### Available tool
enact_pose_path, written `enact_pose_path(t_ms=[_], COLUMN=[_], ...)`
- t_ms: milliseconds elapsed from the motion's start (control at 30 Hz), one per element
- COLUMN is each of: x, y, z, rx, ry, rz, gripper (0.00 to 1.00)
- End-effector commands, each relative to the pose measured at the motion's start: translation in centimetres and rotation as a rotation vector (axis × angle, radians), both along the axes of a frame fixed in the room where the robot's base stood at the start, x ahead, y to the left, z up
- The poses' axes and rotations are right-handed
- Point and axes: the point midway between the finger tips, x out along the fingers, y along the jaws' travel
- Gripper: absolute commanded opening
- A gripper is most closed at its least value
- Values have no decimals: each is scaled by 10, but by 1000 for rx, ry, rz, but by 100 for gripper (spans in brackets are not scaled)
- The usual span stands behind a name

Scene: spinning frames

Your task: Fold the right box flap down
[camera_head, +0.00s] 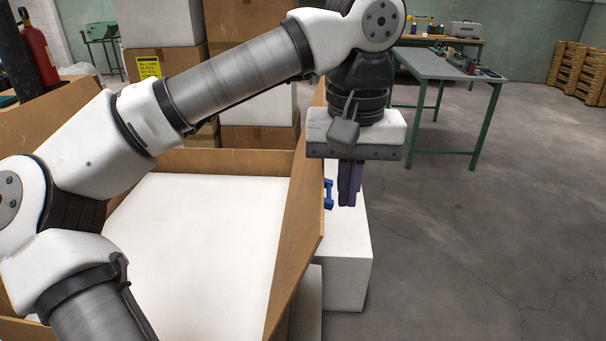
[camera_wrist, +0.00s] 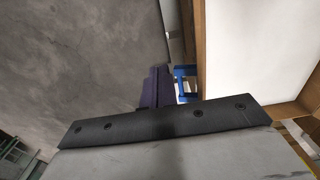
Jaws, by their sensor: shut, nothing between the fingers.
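The right box flap (camera_head: 303,215) is a brown cardboard panel along the right side of the open box, standing steeply up. The box holds a white surface (camera_head: 205,250), and its back flap (camera_head: 220,162) also stands up. My gripper (camera_head: 348,204) is shut and empty, pointing down just outside the right flap. In the wrist view, my gripper's purple fingers (camera_wrist: 155,90) are together, and the flap's edge (camera_wrist: 201,50) is to their right. A small blue part (camera_head: 328,194) sits between the fingers and the flap; it also shows in the wrist view (camera_wrist: 185,84).
A white block (camera_head: 345,260) stands below my gripper, right of the box. Stacked cartons (camera_head: 160,65) stand behind the box. A grey worktable (camera_head: 450,66) is at the back right. The concrete floor on the right is clear.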

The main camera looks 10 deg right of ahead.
Motion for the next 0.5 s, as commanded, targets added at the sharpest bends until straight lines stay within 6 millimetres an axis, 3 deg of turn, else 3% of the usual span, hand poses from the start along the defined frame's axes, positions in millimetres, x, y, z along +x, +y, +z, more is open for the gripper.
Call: enact_pose_path(t_ms=[167, 500], x=[1, 7], y=[2, 31], z=[0, 0], rx=[-1, -2], ry=[0, 0], rz=[1, 2], gripper=[0, 0])
